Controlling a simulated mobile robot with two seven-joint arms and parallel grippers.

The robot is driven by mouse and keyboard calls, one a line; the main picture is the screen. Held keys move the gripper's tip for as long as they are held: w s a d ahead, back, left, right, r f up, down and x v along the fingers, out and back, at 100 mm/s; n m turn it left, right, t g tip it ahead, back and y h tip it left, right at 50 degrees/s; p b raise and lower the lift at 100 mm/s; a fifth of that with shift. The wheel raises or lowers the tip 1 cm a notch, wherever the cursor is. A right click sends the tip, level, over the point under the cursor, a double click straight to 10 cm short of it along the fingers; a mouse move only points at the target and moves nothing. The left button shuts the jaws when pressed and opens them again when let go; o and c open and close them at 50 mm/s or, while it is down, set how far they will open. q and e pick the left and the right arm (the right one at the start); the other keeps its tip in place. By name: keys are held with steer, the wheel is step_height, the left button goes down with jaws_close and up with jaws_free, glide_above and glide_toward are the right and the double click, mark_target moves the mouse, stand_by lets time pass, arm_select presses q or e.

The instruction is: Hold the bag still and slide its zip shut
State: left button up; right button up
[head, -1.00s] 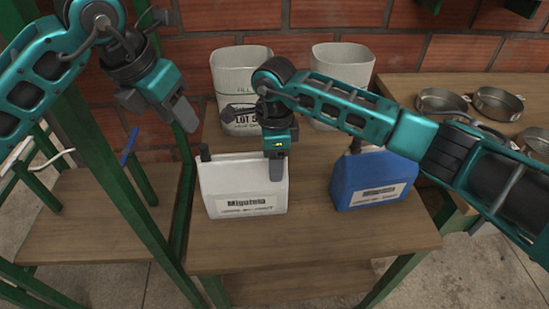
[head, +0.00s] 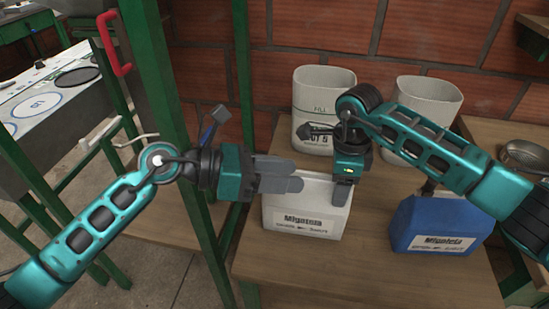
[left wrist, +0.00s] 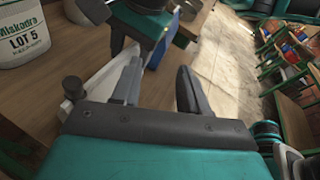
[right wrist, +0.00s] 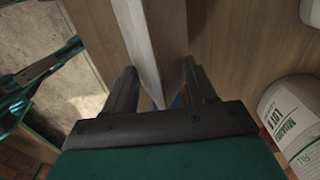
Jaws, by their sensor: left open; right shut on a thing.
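The white bag (head: 305,217), labelled "Migoteia", stands upright on the wooden table. My right gripper (head: 342,192) points down and is shut on the bag's top edge at its right end; the pale bag wall (right wrist: 148,35) runs between its fingers in the right wrist view. My left gripper (head: 298,174) is open and lies level at the bag's top left, pointing right. In the left wrist view, the white bag (left wrist: 98,78) and a dark knob (left wrist: 72,86) at its corner show beside my open left fingers (left wrist: 158,88). The left gripper covers that corner in the head view.
A blue bag (head: 440,230) stands to the right on the same table. Two pale sacks (head: 322,95) (head: 428,100) stand behind. A green post (head: 160,130) rises left of the table, close to my left arm. The front tabletop (head: 370,282) is clear.

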arm_select(q)
steer(key=a+f+n+t+y, duration=0.2)
steer(key=a+f+n+t, duration=0.25)
steer(key=a+t, duration=0.5)
steer(key=x, duration=1.1)
steer(key=shift+w+a+f, duration=0.1)
steer(key=shift+w+f, duration=0.05)
steer(key=shift+w, duration=0.3)
jaws_close()
